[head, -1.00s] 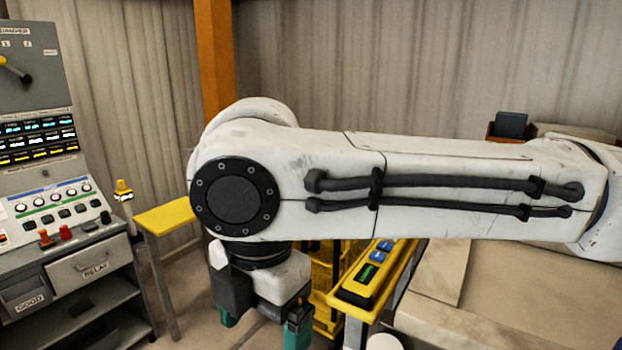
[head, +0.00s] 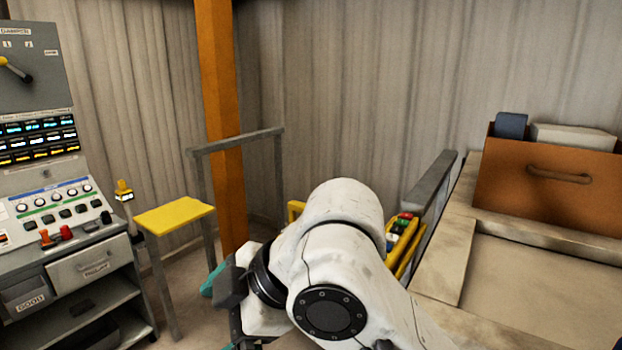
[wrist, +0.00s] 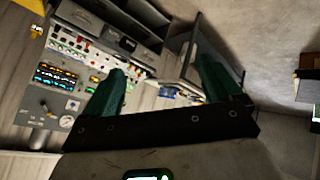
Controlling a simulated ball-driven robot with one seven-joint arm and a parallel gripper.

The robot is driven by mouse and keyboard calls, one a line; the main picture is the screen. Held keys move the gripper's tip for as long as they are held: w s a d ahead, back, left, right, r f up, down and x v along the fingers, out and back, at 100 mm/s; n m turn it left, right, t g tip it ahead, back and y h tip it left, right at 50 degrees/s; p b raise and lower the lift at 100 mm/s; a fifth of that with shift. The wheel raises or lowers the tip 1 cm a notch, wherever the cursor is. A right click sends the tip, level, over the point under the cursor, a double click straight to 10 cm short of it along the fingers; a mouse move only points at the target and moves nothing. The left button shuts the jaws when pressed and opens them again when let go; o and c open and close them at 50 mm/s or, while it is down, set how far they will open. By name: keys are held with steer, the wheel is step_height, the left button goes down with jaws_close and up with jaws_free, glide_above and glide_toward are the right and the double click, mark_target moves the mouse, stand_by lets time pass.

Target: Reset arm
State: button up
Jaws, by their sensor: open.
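My gripper (head: 222,312) is low in the centre-left of the head view, at the end of my white arm. Its teal fingers point left, toward the control console, and part of it is cut off by the bottom edge. In the wrist view my gripper (wrist: 160,88) shows two teal fingers spread well apart with nothing between them. It is open and empty, and touches nothing that I can see.
A grey control console (head: 65,225) stands at the left, with a yellow-topped stand (head: 172,216) beside it. An orange post (head: 221,120) and grey rail (head: 238,141) stand behind. A yellow button panel (head: 402,240) and a pale tank with a brown box (head: 545,190) are right.

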steer(key=s+d+f+m+t+h, duration=0.1)
steer(key=d+f+m+t, duration=0.1)
steer(key=d+f+m, duration=0.65)
steer(key=s+d+f+m+t+h, duration=0.1)
steer(key=d+f+m, duration=0.5)
steer(key=d+f, duration=0.5)
steer(key=s+d+f+m+g+h, duration=0.1)
steer(key=s+d+f+m+h, duration=0.2)
steer(key=s+d+f, duration=0.5)
steer(key=s+d+f+m+g+h, duration=0.2)
steer(key=s+d+f+m, duration=0.3)
steer(key=s+d+f, duration=0.4)
steer(key=s+d+h, duration=0.1)
steer(key=s, duration=0.5)
steer(key=shift+f+g+h, duration=0.15)
steer(key=shift+g+h, duration=0.15)
steer(key=shift+d+m, duration=0.1)
steer(key=shift+m, duration=0.15)
